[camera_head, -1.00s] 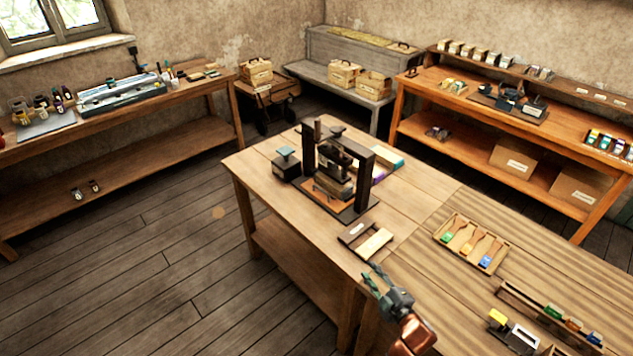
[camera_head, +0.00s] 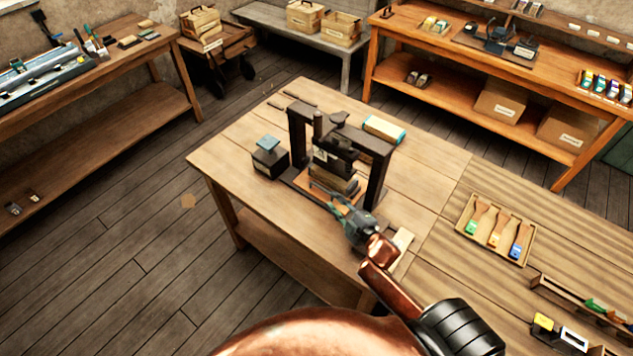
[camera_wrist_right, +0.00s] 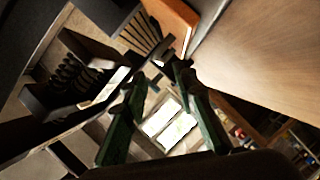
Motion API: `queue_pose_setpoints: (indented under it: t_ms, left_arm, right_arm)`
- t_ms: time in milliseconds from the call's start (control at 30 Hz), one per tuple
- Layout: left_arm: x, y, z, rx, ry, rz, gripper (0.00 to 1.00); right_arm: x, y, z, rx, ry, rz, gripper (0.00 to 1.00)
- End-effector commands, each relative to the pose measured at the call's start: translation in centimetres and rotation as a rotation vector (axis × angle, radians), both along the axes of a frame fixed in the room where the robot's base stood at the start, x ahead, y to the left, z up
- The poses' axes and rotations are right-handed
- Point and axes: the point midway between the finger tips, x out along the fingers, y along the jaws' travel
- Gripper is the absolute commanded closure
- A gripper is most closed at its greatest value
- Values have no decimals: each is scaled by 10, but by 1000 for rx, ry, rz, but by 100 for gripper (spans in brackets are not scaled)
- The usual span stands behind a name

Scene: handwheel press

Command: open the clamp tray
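The handwheel press (camera_head: 381,178) stands on the near wooden table as a dark upright frame on a flat base. In its middle is a dark clamp with a block (camera_head: 333,180) under it, on an orange-brown plate. I cannot tell for certain which part is the clamp tray. My right gripper (camera_head: 337,204) is at the front edge of the press base. In the wrist view its two green fingers (camera_wrist_right: 160,82) are apart, with a thin dark bar near the tips. I cannot tell whether they touch it. My left gripper is out of view.
A dark box with a teal top (camera_head: 268,158) stands left of the press. A teal-edged block (camera_head: 384,129) lies behind it. A tray (camera_head: 462,213) with several coloured-tipped tools lies to the right. My arm partly covers a pale wooden piece (camera_head: 404,240) in front.

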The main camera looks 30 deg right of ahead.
Motion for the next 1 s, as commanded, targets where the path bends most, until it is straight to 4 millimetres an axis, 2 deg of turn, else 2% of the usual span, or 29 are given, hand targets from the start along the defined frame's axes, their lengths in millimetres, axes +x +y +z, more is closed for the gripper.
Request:
queue_pose_setpoints:
  t_ms: [400,500,867,1000]
  left_arm:
    - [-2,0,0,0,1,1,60]
    - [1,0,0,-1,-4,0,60]
    - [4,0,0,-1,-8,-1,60]
    - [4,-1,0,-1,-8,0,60]
  right_arm:
    - [58,3,-12,1,-1,0,74]
    - [67,3,-15,1,0,1,74]
    - [73,4,-16,1,0,0,74]
    - [73,4,-16,1,0,0,82]
